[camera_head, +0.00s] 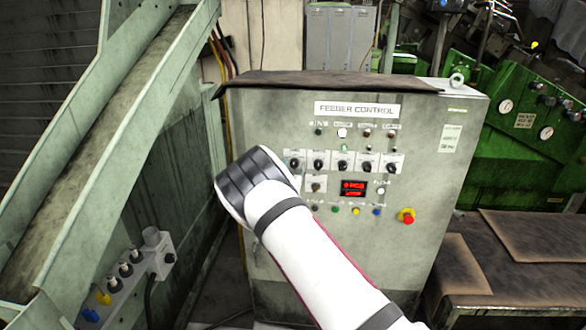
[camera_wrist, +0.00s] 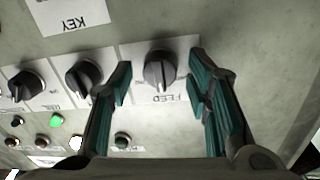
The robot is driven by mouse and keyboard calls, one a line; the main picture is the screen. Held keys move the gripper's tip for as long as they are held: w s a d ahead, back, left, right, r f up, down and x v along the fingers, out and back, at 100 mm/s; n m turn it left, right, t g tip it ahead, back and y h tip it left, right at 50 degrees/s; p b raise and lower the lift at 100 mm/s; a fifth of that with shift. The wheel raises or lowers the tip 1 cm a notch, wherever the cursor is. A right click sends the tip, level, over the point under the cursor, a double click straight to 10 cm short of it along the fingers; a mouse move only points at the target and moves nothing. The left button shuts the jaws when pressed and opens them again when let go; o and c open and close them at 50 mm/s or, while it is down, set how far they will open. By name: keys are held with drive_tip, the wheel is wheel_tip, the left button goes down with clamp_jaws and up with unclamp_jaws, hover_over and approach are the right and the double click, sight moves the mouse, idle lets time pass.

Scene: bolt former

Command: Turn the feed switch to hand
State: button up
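The feed switch (camera_wrist: 160,69) is a dark round knob on a white plate in the wrist view, with an upside-down FEED label beside it. Its raised grip runs roughly up and down in that picture. My gripper (camera_wrist: 161,78) is open, with one teal-padded finger on each side of the knob. Neither finger visibly touches it; the depth gap is hard to judge. In the head view the feed switch (camera_head: 294,163) appears at the left end of the knob row, close to my arm's end. My fingers are hidden there.
In the wrist view a neighbouring knob (camera_wrist: 83,76) sits close to the left finger. A green metal chute (camera_head: 110,130) stands left of my arm.

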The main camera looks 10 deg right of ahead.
clamp_jaws()
drive_tip(key=shift+n, duration=0.4)
drive_tip(key=n+b, duration=0.2)
drive_tip(key=shift+f+n, duration=0.1)
drive_tip(key=shift+n, duration=0.3)
drive_tip(key=n+b, duration=0.1)
drive_tip(key=n, duration=0.1)
drive_tip(key=n+b, duration=0.1)
drive_tip(key=n, duration=0.2)
drive_tip(key=shift+n+t+y+b, duration=0.3)
drive_tip(key=shift+o, duration=1.3)
unclamp_jaws()
drive_tip(key=shift+s, duration=0.1)
